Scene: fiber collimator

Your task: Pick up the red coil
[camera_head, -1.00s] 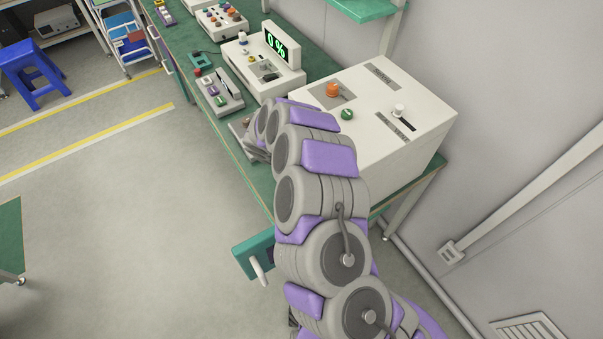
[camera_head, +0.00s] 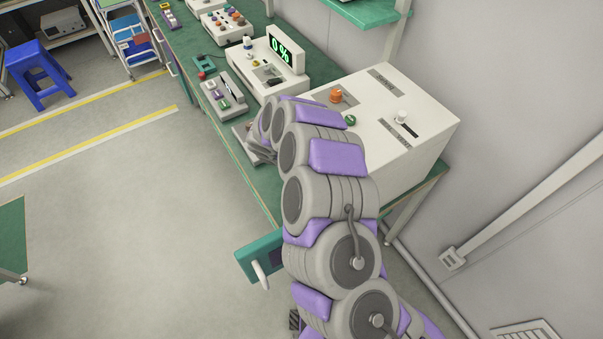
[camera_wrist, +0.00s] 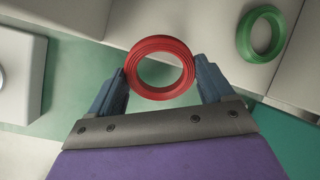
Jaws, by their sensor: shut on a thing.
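The red coil (camera_wrist: 185,52) is a ring that shows in the wrist view between the two blue-grey fingers of my gripper (camera_wrist: 161,78). The fingers touch it on its left and right sides, and my gripper is shut on it. In the head view my arm hides the coil, and only a grey part of my gripper (camera_head: 258,147) shows at the table's left edge.
A green coil (camera_wrist: 246,38) lies on a pale surface at upper right in the wrist view. In the head view a large white box (camera_head: 400,140) with knobs stands right of my arm. A device with a 0% display (camera_head: 283,50) and a button panel (camera_head: 222,95) stand beyond on the green table (camera_head: 240,180).

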